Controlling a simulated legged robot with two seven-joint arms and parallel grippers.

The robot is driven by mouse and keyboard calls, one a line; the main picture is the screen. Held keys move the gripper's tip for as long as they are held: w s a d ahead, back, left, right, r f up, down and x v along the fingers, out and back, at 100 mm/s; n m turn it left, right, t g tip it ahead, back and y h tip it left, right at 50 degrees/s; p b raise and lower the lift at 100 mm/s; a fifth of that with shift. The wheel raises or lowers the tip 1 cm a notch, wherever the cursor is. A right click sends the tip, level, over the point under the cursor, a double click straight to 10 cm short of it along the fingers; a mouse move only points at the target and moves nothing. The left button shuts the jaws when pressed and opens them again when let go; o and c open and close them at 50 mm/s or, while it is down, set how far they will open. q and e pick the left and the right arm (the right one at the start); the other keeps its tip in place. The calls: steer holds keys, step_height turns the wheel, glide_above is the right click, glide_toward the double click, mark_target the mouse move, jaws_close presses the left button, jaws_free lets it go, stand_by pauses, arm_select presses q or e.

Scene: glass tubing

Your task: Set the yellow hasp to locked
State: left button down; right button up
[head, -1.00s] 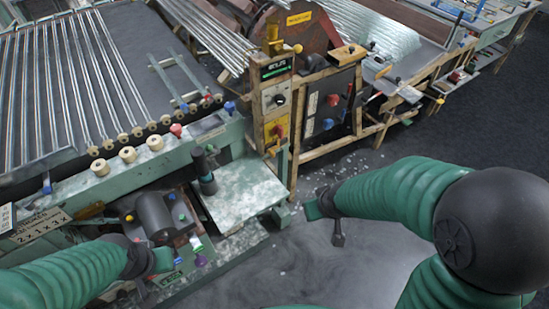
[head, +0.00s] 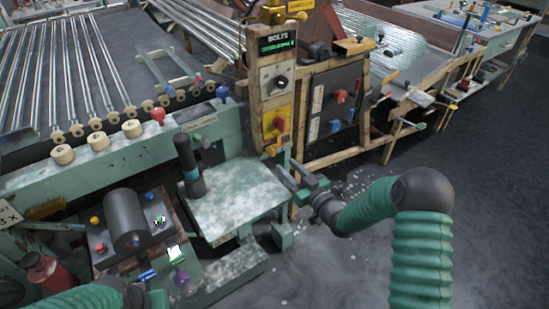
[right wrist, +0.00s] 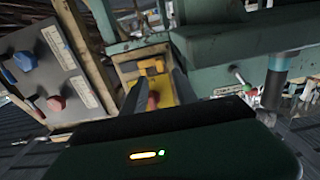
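A yellow plate (head: 284,112) with a red knob (head: 278,124) is on the front of the wooden-framed control post. In the right wrist view the plate (right wrist: 184,92) lies ahead between my fingers, with an orange-yellow block (right wrist: 151,67) at its far end that looks like the hasp. Whether it is locked I cannot tell. My right gripper (head: 303,181) is below and slightly right of the plate, apart from it. In the right wrist view its fingers (right wrist: 158,92) are spread with nothing between them, partly hiding the red knob. My left gripper (head: 143,297) is at the lower left edge, mostly cut off.
A dark panel (head: 347,85) with red and blue knobs stands right of the post. A green machine with a pale speckled plate (head: 235,200) and a dark upright handle (head: 188,165) is on the left. Wooden rails (head: 375,128) extend right. The floor at right is open.

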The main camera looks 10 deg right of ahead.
mark_target(274, 154)
steer(key=b+x, duration=0.1)
steer(key=x, duration=0.6)
steer(key=shift+w+f, duration=0.15)
steer(key=shift+w, duration=0.05)
steer(key=shift+w+a, duration=0.15)
steer(key=shift+w, duration=0.25)
jaws_close()
stand_by(0.6)
